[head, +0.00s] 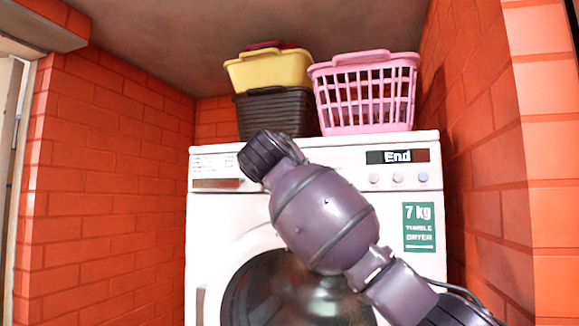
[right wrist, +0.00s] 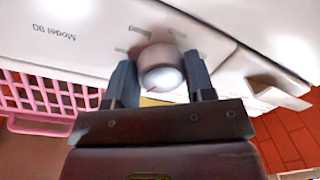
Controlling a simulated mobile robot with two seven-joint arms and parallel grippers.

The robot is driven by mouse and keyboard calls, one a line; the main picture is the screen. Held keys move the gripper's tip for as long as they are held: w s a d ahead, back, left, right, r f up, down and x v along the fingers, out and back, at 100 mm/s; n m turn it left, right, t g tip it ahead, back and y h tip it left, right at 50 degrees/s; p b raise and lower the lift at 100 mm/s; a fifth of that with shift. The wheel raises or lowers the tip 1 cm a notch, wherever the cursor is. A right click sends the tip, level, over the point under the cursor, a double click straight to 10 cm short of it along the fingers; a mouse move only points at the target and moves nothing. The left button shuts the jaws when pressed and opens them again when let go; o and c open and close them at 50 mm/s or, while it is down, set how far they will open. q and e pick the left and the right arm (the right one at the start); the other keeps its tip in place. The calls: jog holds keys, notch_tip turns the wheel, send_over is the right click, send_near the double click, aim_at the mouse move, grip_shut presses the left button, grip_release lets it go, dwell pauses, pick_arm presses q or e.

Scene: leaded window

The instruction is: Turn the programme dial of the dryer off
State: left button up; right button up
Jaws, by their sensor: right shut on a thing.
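The white dryer (head: 350,160) stands in a brick alcove, with a display reading "End" (head: 397,156) at the upper right of its panel. The programme dial (right wrist: 163,70) is a round silver knob with a small red mark, in the right wrist view. My right gripper (right wrist: 158,60) is shut on it, one dark finger on each side. In the head view my right arm crosses the dryer's front and hides the dial and the fingers. My left gripper is not in view.
Three round buttons (head: 398,178) sit below the display. Brick walls (head: 110,190) stand close on both sides.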

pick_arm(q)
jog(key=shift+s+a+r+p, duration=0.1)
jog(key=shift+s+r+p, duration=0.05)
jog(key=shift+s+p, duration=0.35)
pick_arm(e)
jog(key=shift+r+n, duration=0.1)
jog(key=shift+n, duration=1.9)
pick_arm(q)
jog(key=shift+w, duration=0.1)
pick_arm(e)
jog(key=o, duration=0.9)
jog(key=shift+s, duration=0.15)
pick_arm(q)
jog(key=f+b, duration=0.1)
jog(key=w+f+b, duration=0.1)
jog(key=b, duration=0.1)
pick_arm(e)
jog(key=v, duration=1)
jog(key=shift+s+a, duration=0.2)
jog(key=shift+s, duration=0.05)
